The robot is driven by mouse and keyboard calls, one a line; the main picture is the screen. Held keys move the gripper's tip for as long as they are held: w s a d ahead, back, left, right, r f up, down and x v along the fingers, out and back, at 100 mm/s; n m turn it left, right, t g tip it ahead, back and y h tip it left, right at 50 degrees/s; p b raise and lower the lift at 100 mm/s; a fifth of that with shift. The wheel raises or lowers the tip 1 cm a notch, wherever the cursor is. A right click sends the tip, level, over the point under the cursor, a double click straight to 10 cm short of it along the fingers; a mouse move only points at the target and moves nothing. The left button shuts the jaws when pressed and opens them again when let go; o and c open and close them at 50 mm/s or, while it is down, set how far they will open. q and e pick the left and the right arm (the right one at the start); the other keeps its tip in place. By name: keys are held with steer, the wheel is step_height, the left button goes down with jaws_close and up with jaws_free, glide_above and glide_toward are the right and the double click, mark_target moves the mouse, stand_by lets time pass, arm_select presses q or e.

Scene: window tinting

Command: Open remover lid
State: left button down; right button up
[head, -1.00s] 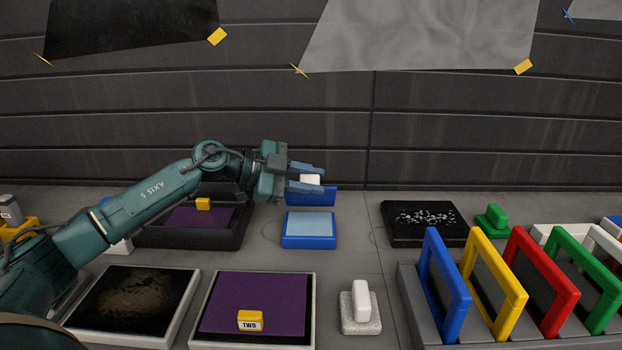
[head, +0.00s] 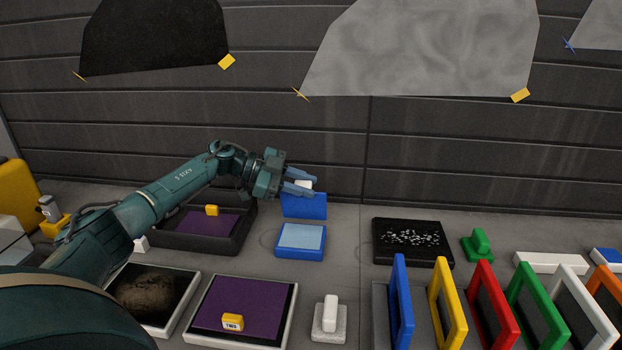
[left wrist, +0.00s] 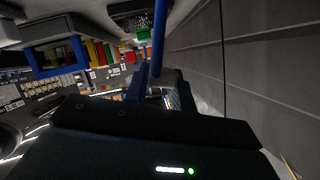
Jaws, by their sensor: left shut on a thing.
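The remover box is a low blue box (head: 300,241) with a light blue inside, on the table in the middle of the head view. Its blue lid (head: 304,208) stands upright at the back edge, so the box is open. My left gripper (head: 307,185) is shut on the white knob (head: 304,184) of the lid, which shows between the blue fingers. The left wrist view is dark and tilted, and its blue fingers (left wrist: 150,72) show there; the hold is hard to make out in it. My right gripper is not in view.
A dark tray with a purple sheet (head: 205,223) lies left of the box. A black tray with white bits (head: 412,240) and a green block (head: 478,244) lie right. Coloured frames (head: 447,302) stand at front right. A white-handled block (head: 330,318) sits in front. The grey wall (head: 420,150) is close behind.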

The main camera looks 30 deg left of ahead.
arm_select(q)
steer(key=shift+w+a+r, duration=0.15)
steer(key=shift+w+a, duration=0.3)
steer(key=shift+w, duration=0.3)
steer(key=c, duration=1.2)
jaws_free()
steer(key=shift+w, duration=0.1)
steer(key=b+v, duration=0.2)
steer(key=v, duration=1.1)
